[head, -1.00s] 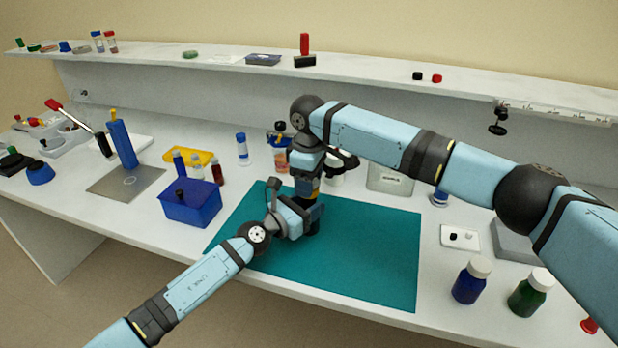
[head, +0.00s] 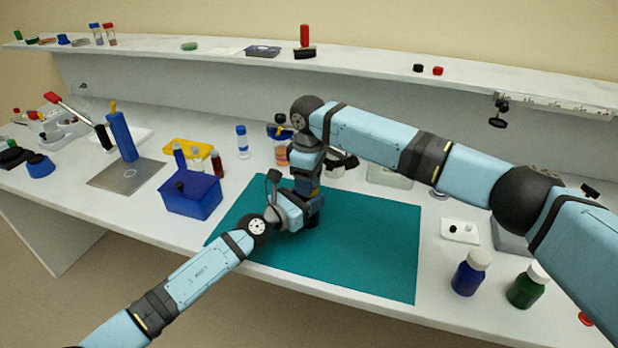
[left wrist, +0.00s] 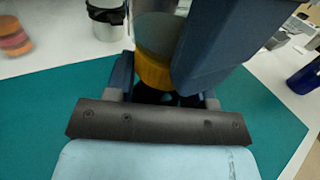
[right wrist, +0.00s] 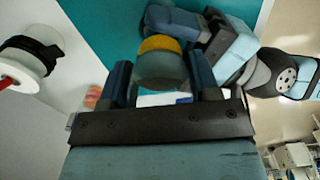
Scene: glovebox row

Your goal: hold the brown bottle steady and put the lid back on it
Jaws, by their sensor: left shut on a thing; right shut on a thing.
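My left gripper (head: 308,212) and right gripper (head: 310,188) meet over the teal mat (head: 365,250), the right one above the left. In the left wrist view, a grey lid-like piece (left wrist: 158,33) sits above a yellow-amber band (left wrist: 153,70). In the right wrist view, the grey piece (right wrist: 162,72) lies between my right gripper's fingers (right wrist: 160,85), which are shut on it. The yellow band (right wrist: 160,44) shows beyond it, towards my left gripper. My left gripper (left wrist: 165,95) is shut on the bottle, whose body is mostly hidden. Whether the lid is seated cannot be told.
A blue bin (head: 192,195) stands left of the mat. A blue bottle (head: 470,272) and a green bottle (head: 527,287) stand to its right, near a small white tray (head: 460,230). Jars stand behind my grippers. The mat's front and right parts are clear.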

